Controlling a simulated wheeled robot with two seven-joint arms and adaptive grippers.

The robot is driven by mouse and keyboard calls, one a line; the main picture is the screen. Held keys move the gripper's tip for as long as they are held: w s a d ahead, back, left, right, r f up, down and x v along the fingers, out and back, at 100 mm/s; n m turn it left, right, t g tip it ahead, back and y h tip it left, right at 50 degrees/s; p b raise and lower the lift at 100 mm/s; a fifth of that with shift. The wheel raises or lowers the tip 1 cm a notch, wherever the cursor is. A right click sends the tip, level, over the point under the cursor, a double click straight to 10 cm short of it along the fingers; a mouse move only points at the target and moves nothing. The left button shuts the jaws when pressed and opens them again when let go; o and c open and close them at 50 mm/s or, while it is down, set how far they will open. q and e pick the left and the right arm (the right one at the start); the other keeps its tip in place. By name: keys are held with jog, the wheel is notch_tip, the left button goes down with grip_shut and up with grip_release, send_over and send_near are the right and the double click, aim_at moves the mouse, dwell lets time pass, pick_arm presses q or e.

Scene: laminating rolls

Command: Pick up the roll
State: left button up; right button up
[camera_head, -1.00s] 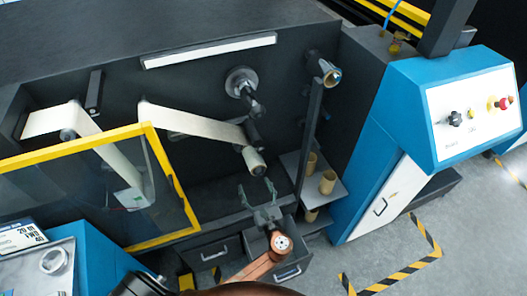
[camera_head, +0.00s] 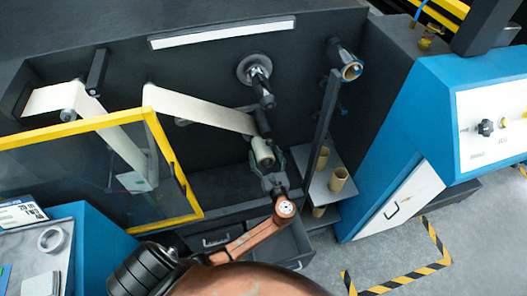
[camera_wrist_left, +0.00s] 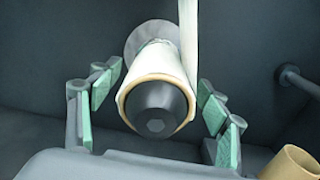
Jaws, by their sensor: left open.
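The white roll (camera_head: 262,151) sits on a dark spindle on the machine's back wall, with the film web running up to the left from it. In the left wrist view the roll (camera_wrist_left: 155,75) shows end-on, with a tan core edge and a dark hub cap in front. My left gripper (camera_head: 268,162) is open at the roll's near end. In the left wrist view its green-padded fingers (camera_wrist_left: 160,92) stand on either side of the roll, with gaps showing between pads and roll. My right gripper is not in view.
A yellow-framed clear guard (camera_head: 188,188) stands at the left. Tan cores (camera_head: 339,178) stand on a shelf at the right, beside a dark upright post (camera_head: 321,130). An upper spindle (camera_head: 345,62) holds another core. An open drawer (camera_head: 295,245) lies below.

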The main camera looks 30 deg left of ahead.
pick_arm(q)
jog(key=shift+w+a, duration=0.25)
jog(key=shift+a, duration=0.05)
jog(key=c, duration=1.4)
jog(key=shift+o, duration=0.2)
